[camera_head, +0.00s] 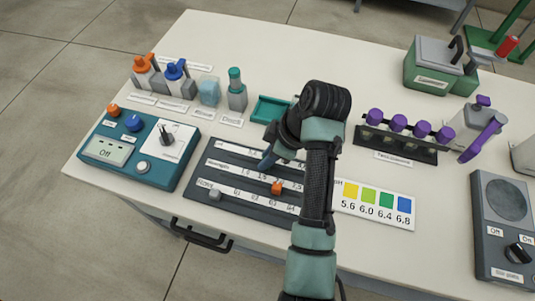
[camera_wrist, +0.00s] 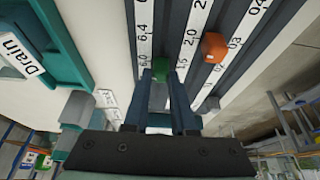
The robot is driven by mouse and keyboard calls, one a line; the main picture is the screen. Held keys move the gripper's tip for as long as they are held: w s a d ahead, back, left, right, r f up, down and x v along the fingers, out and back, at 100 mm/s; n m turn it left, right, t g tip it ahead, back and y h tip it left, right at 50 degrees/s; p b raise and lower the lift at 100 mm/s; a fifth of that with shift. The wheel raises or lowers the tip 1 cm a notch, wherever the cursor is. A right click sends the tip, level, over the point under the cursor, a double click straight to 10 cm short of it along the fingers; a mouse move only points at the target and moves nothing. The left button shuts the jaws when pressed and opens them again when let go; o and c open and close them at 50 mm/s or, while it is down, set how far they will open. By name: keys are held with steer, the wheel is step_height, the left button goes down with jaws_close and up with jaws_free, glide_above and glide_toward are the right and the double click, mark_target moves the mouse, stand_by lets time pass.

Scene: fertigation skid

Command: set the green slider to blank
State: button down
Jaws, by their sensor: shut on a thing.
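The dark slider panel (camera_head: 245,187) lies on the table with white printed scales along its tracks. In the wrist view the green slider (camera_wrist: 161,69) sits between the fingers of my gripper (camera_wrist: 160,80), which is shut on it. It is in a track between a scale reading 6.4 and one reading 1.6 and 2.0. In the head view my gripper (camera_head: 268,159) is over the panel's upper part, and my arm hides the green slider and the panel's right part. I cannot read a blank mark.
An orange slider (camera_head: 277,188) and a grey slider (camera_head: 215,195) stand on neighbouring tracks. A teal meter (camera_head: 145,148) is left of the panel. A green tray (camera_head: 266,107) lies behind it, and a rack of purple-capped vials (camera_head: 397,139) stands to the right.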

steer(key=shift+a, duration=0.1)
steer(key=w+a, duration=0.1)
steer(key=a, duration=0.1)
steer(key=a+p, duration=0.1)
steer(key=a, duration=0.2)
steer(key=w+a, duration=0.1)
steer(key=a, duration=0.2)
steer(key=shift+w+r, duration=0.1)
steer(key=shift+w, duration=0.2)
steer(key=c, duration=0.7)
jaws_free()
steer(key=shift+d, duration=0.1)
steer(key=p+v, duration=0.3)
steer(key=v, duration=1)
steer(key=shift+p, duration=0.4)
